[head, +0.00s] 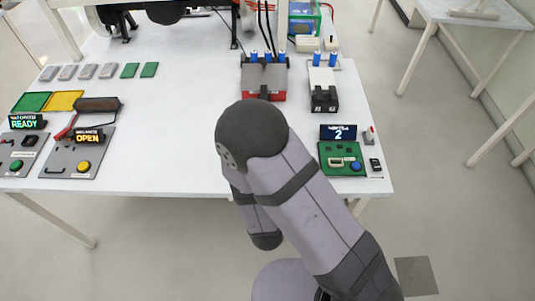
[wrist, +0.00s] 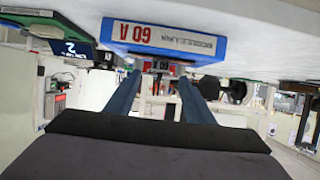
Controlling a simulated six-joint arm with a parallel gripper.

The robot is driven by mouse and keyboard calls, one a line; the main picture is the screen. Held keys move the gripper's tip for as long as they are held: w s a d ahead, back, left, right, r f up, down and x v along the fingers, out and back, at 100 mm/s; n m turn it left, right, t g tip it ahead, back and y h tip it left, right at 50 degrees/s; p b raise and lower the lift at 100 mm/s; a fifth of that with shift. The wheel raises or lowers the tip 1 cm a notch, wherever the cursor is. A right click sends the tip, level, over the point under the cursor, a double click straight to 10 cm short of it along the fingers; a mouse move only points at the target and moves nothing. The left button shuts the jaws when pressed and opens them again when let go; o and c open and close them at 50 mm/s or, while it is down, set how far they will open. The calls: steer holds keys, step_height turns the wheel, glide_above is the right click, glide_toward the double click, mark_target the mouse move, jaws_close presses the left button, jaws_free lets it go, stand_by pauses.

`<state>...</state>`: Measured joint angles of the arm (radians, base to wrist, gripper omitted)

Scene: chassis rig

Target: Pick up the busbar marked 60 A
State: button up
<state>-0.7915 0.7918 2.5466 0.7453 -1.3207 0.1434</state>
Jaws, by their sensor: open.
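In the wrist view, a blue piece (wrist: 208,43) fills the top middle. Its white label reads 60 A in red, upside down in this picture, with small text beside it too fine to read. My gripper (wrist: 160,77) shows there as two bluish fingers, apart, with nothing held between them. Their tips point at the blue piece and lie close to its lower edge in the picture. I cannot tell whether they touch it. In the head view, my arm crosses the front of the table, and I cannot make out the gripper or the 60 A label.
A white table (head: 180,140) carries a red-and-grey box (head: 264,78) and a black-and-white unit (head: 323,90), both with blue-topped parts. A display reading 2 (head: 338,132) stands behind a green board (head: 342,158). READY and OPEN panels (head: 75,158) are at left. Centre-left is clear.

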steer(key=shift+w+f+b, duration=0.1)
steer(key=shift+f+b, duration=0.05)
steer(key=shift+b, duration=0.2)
steer(key=b+x, duration=0.2)
steer(key=b, duration=0.2)
steer(key=shift+f, duration=0.15)
steer(key=b+x, duration=0.2)
steer(key=b, duration=0.4)
steer(key=shift+w+b, duration=0.2)
steer(key=shift+b, duration=0.65)
steer(key=shift+w+b, duration=0.2)
steer(key=shift+b, duration=0.3)
steer(key=c, duration=1.2)
